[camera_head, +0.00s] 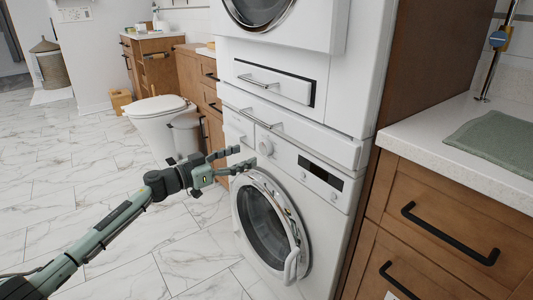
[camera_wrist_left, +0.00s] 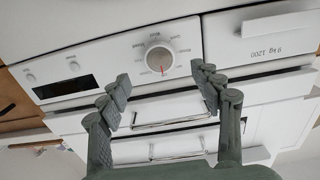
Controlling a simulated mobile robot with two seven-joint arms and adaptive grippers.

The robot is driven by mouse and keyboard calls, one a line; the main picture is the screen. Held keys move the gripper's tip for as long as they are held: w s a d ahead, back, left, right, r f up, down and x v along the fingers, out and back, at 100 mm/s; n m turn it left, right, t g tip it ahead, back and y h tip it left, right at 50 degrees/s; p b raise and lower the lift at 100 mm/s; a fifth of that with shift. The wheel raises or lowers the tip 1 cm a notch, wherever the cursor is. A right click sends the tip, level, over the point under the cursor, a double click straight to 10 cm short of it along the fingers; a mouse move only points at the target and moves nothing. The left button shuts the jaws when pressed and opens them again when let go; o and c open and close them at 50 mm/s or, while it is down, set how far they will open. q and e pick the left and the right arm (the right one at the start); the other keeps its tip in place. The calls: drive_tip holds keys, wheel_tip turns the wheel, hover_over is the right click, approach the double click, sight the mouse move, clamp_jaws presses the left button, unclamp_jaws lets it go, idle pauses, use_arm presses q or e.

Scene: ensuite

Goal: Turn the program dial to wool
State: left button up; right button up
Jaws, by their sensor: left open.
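The program dial (camera_head: 265,145) is a round white knob on the washing machine's white front panel, left of a dark display. In the left wrist view the dial (camera_wrist_left: 160,58) has a red pointer mark on its rim, and small labels ring it; they are too small to read surely. My left gripper (camera_head: 240,157) is open and empty, a little left of the dial in the head view. In the left wrist view its two fingertips (camera_wrist_left: 162,78) are spread on either side of the dial's line, apart from it. My right gripper is not in view.
The washer's round door (camera_head: 268,225) is below the panel. A drawer with a bar handle (camera_head: 259,81) and another machine are above. A counter with a green towel (camera_head: 495,143) stands at right, a toilet (camera_head: 160,110) at back left. The marble floor at left is clear.

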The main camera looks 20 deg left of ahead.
sight(263, 149)
use_arm(q)
drive_tip(key=x, duration=0.5)
drive_tip(key=shift+w+d, duration=0.4)
drive_tip(key=shift+w, duration=0.05)
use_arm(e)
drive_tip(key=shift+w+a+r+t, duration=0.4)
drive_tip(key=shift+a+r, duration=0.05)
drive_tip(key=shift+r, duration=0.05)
use_arm(q)
drive_tip(key=shift+c, duration=0.2)
